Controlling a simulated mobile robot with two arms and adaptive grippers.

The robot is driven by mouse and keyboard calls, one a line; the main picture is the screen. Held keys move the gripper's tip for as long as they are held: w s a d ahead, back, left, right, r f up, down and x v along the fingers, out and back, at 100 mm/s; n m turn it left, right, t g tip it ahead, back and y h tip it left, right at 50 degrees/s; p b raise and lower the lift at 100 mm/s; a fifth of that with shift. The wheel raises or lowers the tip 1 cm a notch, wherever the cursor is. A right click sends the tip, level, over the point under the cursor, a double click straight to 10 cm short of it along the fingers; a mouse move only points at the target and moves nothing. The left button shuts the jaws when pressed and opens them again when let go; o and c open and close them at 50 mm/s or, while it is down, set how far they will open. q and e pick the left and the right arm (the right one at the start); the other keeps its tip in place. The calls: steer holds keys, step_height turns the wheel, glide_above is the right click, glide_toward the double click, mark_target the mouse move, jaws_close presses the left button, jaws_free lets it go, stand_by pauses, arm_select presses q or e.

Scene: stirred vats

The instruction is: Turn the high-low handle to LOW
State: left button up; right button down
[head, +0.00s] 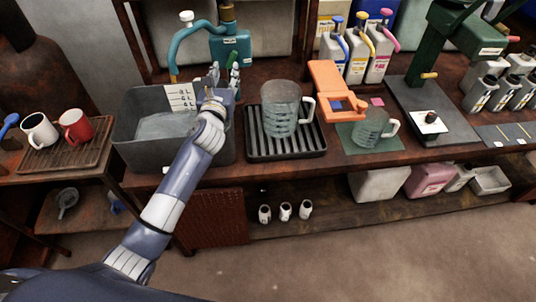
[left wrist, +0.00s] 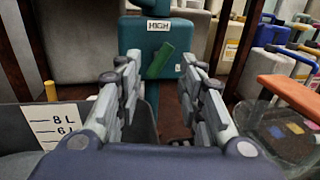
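The teal dispenser (head: 236,50) stands behind the grey vat (head: 127,122), and its curved spout (head: 183,45) reaches over the vat. In the left wrist view the teal body (left wrist: 130,40) carries a white HIGH label (left wrist: 158,26). Below that label is the green high-low handle (left wrist: 160,60), tilted with its upper end to the right. My left gripper (head: 223,80) is open in front of the dispenser. In the left wrist view the handle shows in the gap between the open fingers (left wrist: 158,85), farther off and apart from them. My right gripper is not in view.
A clear jug (head: 281,115) stands on a black slatted tray (head: 262,148) right of my left gripper. An orange device (head: 328,82) and a smaller jug (head: 370,128) are farther right. Mugs (head: 75,126) stand on a rack at the left.

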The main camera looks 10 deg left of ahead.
arm_select(q)
steer(key=s+m, duration=0.1)
steer(key=s, duration=0.1)
steer(key=s+d+r+m+t, duration=0.1)
steer(key=s+d+m+h, duration=0.1)
steer(key=s, duration=0.1)
steer(key=shift+s+r+m, duration=0.3)
steer(key=shift+r+m, duration=0.05)
steer(key=shift+m, duration=0.05)
steer(key=s+d+f+m+g+h+p, duration=0.1)
steer(key=s+d+f+m+h, duration=0.1)
steer(key=s+d+m+h, duration=0.55)
steer(key=s+d+f+m+g+h, duration=0.1)
steer(key=s+d+f+m+h, duration=0.2)
steer(key=m, duration=0.8)
step_height(320, 180, down, 7)
steer(key=s+d+m+g+p, duration=0.1)
steer(key=s+d+m+g, duration=0.1)
steer(key=m, duration=0.3)
steer(key=shift+d+g+y, duration=0.25)
steer(key=shift+g+y, duration=0.2)
steer(key=shift+g, duration=0.05)
